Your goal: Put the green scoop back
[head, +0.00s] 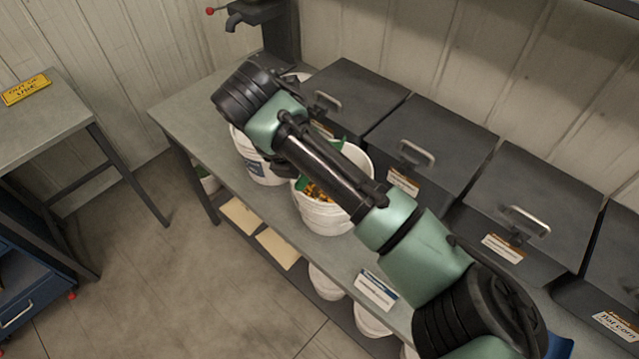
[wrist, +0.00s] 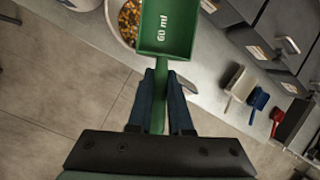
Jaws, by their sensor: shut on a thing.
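No grain shows on the visible part of the scoop. A white scoop (wrist: 240,83), a blue scoop (wrist: 258,99) and a red scoop (wrist: 277,117) are in a row along the bench at the right of the wrist view. In the head view my arm hides the gripper, and I cannot tell the scoop clearly there.
A white bucket with multicoloured grain (head: 322,217) stands on the bench beside another white bucket (head: 262,168). Dark lidded bins (head: 437,143) line the wall. A yellow sign (head: 27,89) lies on the left table. Open floor (head: 150,250) lies between.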

